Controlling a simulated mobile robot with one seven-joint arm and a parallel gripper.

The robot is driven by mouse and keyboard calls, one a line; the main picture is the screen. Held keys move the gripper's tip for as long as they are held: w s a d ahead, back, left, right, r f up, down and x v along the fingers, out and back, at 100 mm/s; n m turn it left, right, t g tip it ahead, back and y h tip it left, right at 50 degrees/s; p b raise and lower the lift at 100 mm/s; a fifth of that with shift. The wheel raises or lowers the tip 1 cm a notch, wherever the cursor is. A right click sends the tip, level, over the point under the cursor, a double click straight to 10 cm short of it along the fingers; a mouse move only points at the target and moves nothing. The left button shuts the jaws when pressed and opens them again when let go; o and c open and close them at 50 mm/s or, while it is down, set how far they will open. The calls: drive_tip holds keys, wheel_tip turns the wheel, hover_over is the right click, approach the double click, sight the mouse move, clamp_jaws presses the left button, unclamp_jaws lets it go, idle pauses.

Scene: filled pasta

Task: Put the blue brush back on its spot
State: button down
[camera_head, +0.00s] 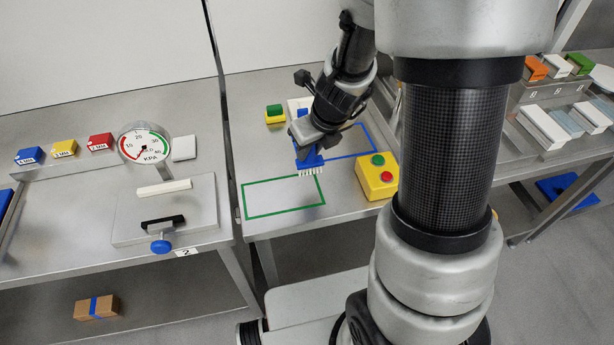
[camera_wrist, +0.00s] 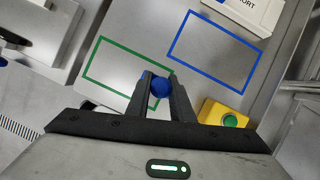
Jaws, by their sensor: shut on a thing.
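The blue brush (camera_head: 308,160) with pale bristles hangs below my gripper (camera_head: 303,133) in the head view, bristles pointing down. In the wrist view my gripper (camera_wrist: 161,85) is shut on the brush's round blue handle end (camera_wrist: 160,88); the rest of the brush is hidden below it. The brush is between the blue outlined rectangle (camera_head: 374,137) and the green outlined rectangle (camera_head: 284,178). Both outlines look empty. The blue outline also shows in the wrist view (camera_wrist: 262,66), upper right of the gripper, and the green outline (camera_wrist: 100,42) shows to the left.
A green and yellow block (camera_head: 274,113) and a white box (camera_wrist: 245,10) are at the back. A pressure gauge (camera_head: 144,146) stands on the left table.

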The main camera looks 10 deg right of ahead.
sight(312, 163)
drive_tip(key=shift+f+b, duration=1.65)
drive_tip(key=shift+f, duration=1.2)
drive_tip(key=shift+f, duration=0.2)
drive_tip(key=c, duration=1.6)
unclamp_jaws()
drive_tip(key=shift+o, duration=0.2)
